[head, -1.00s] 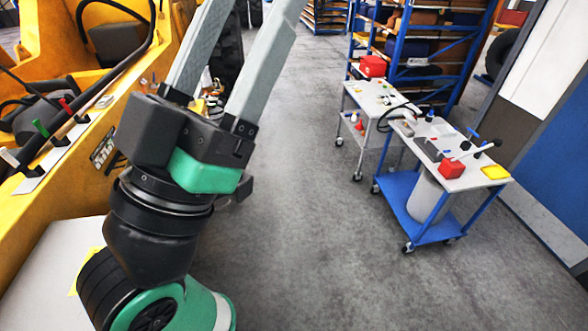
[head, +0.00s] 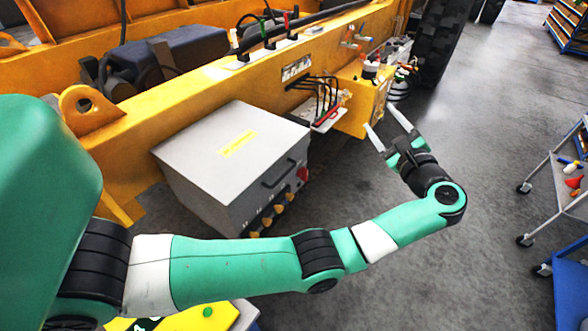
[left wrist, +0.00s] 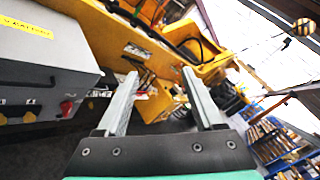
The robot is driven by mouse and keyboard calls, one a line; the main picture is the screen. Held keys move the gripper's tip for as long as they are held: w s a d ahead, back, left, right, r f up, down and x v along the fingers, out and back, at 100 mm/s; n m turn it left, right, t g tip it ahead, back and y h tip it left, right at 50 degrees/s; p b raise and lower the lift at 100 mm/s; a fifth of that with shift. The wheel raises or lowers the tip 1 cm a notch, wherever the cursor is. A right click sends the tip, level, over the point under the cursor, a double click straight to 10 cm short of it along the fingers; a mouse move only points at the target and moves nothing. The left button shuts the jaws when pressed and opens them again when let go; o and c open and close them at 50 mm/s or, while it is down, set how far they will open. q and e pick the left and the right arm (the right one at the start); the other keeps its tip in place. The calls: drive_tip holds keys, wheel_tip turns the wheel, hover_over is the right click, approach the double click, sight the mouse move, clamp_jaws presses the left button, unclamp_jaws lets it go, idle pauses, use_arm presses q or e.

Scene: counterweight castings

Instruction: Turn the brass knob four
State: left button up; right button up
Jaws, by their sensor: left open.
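A grey box (head: 215,150) with a yellow label and a black handle stands beside the yellow machine. Several brass knobs (head: 267,221) sit in a row along its lower front edge, with a red knob (head: 302,173) at the right end. I cannot read any numbers by them. In the left wrist view the box (left wrist: 40,50) is at the left, with a brass knob (left wrist: 30,117) low on its front. My left gripper (head: 382,118) is open and empty, right of the box and apart from the knobs, its fingers pointing toward the machine. My right gripper is not in view.
The yellow machine frame (head: 215,75) runs behind the box. Black cables (head: 318,88) and a small yellow block (head: 360,105) are near my left fingers. Carts (head: 560,175) stand at the right edge. The grey floor between is clear.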

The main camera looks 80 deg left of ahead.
use_arm(q)
drive_tip(key=s+a+f+n+g+h+b, duration=0.1)
drive_tip(key=s+f+g+h+b, duration=0.1)
drive_tip(key=f, duration=0.6)
drive_tip(key=s+a+f+g+h+b, duration=0.1)
drive_tip(key=f+b, duration=0.1)
drive_tip(key=f, duration=0.6)
drive_tip(key=n+g+h+b, duration=0.1)
drive_tip(key=g+h+b, duration=0.35)
drive_tip(key=b, duration=0.85)
approach(292, 197)
drive_tip(key=x, duration=0.9)
drive_tip(key=shift+a+f+p, duration=0.1)
drive_tip(key=shift+f+p, duration=0.1)
drive_tip(key=shift+p, duration=0.15)
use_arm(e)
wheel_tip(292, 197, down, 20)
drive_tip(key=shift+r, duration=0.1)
